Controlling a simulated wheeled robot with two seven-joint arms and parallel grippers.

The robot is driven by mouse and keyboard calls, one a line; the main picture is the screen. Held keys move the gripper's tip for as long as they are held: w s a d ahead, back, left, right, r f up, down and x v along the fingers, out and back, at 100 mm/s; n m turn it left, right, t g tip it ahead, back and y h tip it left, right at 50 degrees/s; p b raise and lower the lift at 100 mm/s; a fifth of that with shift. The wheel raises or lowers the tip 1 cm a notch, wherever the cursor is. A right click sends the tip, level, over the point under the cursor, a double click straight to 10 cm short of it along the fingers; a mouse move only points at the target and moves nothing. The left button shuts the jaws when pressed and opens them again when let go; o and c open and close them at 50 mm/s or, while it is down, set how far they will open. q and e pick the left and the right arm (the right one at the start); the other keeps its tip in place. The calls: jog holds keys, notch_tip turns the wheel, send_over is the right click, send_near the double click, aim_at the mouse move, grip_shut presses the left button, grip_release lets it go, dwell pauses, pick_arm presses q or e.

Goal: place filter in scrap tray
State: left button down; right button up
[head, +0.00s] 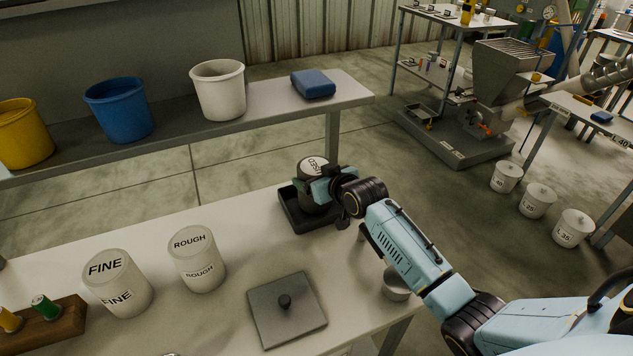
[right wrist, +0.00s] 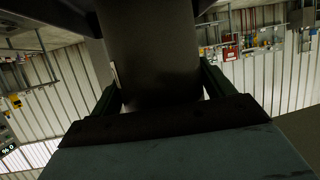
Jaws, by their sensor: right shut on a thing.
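The filter (head: 310,199) is a dark upright cylinder with a white top marked "USED". It is at the back right of the table, within the outline of the black scrap tray (head: 292,214). I cannot tell whether its bottom touches the tray floor, as the gripper and tray wall hide part of it. My right gripper (head: 322,188) is shut on the filter's side, coming in from the right. In the right wrist view the dark filter body (right wrist: 150,48) stands between the two green-edged fingers. My left gripper is not in view.
White FINE (head: 118,283) and ROUGH (head: 197,260) containers stand left on the table (head: 225,325). A grey plate with a knob (head: 286,312) lies at front. A round metal cup (head: 396,284) is under my right forearm. A raised shelf (head: 270,108) with buckets runs behind.

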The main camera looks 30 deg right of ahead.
jog(key=shift+f, duration=0.45)
jog(key=shift+r, duration=0.1)
jog(key=o, duration=0.7)
jog(key=shift+f, duration=0.2)
jog(key=o, duration=0.4)
jog(key=shift+c, duration=0.2)
jog(key=shift+r, duration=0.2)
jog(key=shift+s, duration=0.3)
pick_arm(q)
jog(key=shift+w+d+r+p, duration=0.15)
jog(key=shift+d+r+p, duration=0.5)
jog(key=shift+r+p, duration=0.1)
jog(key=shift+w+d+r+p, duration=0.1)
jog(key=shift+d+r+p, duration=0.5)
jog(key=shift+p, duration=0.15)
pick_arm(e)
jog(key=v, duration=1.1)
jog(key=shift+s, duration=0.15)
jog(key=shift+r, duration=0.1)
